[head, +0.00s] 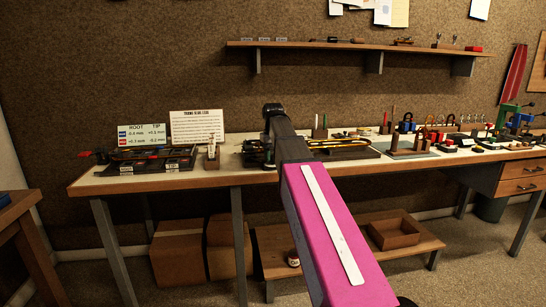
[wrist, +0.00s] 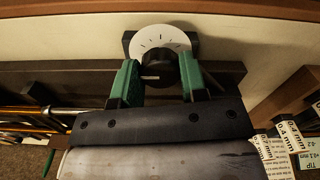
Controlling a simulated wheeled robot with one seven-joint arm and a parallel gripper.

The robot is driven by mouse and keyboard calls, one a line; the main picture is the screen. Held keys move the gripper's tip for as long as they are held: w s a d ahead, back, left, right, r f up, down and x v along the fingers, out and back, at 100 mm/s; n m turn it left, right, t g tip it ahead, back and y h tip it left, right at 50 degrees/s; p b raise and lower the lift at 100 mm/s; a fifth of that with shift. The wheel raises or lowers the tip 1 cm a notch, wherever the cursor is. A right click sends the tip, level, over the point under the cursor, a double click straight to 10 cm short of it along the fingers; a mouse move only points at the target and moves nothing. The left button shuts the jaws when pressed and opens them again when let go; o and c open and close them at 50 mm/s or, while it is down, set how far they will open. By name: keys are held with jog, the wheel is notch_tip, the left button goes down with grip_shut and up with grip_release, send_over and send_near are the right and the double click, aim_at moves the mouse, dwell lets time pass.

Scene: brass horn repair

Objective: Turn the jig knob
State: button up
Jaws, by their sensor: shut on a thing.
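In the wrist view, the black jig knob (wrist: 157,72) stands in front of a white round dial (wrist: 158,37) with dark tick marks. My gripper (wrist: 158,78) has its two green fingers on either side of the knob, shut on it. A short pale mark shows on or beside the knob's left side. In the head view, my gripper (head: 272,110) is at the bench, and my arm hides the knob and dial. Part of a dark jig (head: 252,153) shows just left of the arm.
The long bench (head: 110,180) carries a dark tray with a red-handled tool (head: 95,154) and sign cards (head: 197,127) at left. A tray of rods (head: 345,150) and small stands are at right. A wall shelf (head: 350,45) hangs above. Labelled cards (wrist: 288,138) show at the wrist view's lower right.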

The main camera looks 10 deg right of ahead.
jog(key=o, duration=0.9)
jog(key=shift+r, duration=0.1)
notch_tip(320, 180, up, 7)
jog(key=shift+r, duration=0.2)
jog(key=shift+f, duration=0.1)
